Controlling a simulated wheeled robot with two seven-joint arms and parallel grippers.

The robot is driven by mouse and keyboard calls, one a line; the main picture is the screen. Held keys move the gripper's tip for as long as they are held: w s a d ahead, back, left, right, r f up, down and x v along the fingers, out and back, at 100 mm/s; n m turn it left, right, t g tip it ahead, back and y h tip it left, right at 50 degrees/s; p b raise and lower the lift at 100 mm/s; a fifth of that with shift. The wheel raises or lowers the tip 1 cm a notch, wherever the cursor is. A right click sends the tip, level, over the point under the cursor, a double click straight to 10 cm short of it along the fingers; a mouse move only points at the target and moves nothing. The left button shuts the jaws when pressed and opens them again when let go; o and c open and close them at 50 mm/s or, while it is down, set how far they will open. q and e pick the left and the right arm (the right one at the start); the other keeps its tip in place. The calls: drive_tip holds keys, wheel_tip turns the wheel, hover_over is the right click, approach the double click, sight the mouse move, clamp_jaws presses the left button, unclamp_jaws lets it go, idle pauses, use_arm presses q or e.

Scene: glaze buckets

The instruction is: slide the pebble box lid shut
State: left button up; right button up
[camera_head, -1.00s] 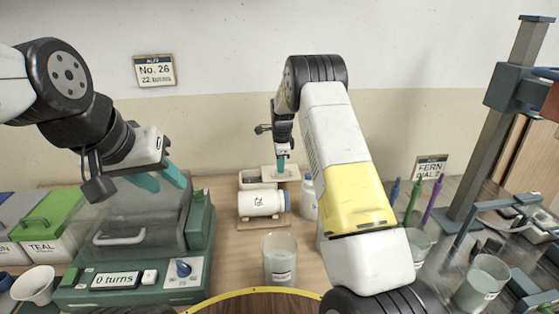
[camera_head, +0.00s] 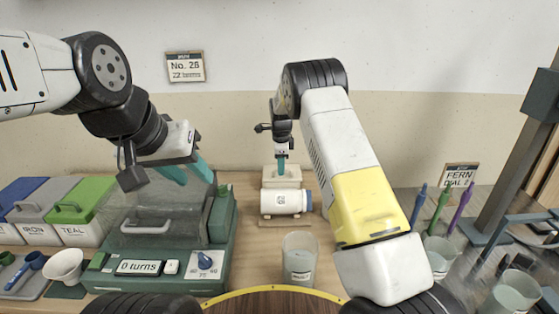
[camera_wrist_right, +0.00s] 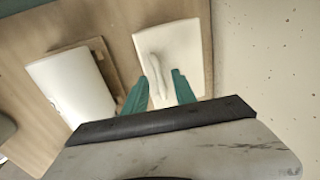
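The pebble box (camera_head: 281,184) is a small cream box at the back middle of the table. Its pale lid (camera_head: 268,170) lies over it, and no dark opening shows. In the right wrist view the flat lid (camera_wrist_right: 190,45) with its raised handle fills the middle. My right gripper (camera_head: 281,166) points down at the lid. In the wrist view its teal fingers (camera_wrist_right: 163,78) are apart, with the handle between them and a gap at the right finger. My left gripper (camera_head: 188,172) is open and empty above the green machine.
A white jar (camera_head: 284,202) lies on a wooden cradle in front of the box. A clear beaker (camera_head: 299,258) stands nearer. The green machine (camera_head: 150,266) with a clear cover is at left, beside lidded bins (camera_head: 84,212). Pens and a metal stand are at right.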

wheel_tip(320, 180, up, 8)
drive_tip(key=s, duration=0.1)
drive_tip(key=shift+s+f, duration=0.2)
drive_tip(key=shift+s, duration=0.05)
idle(0.4)
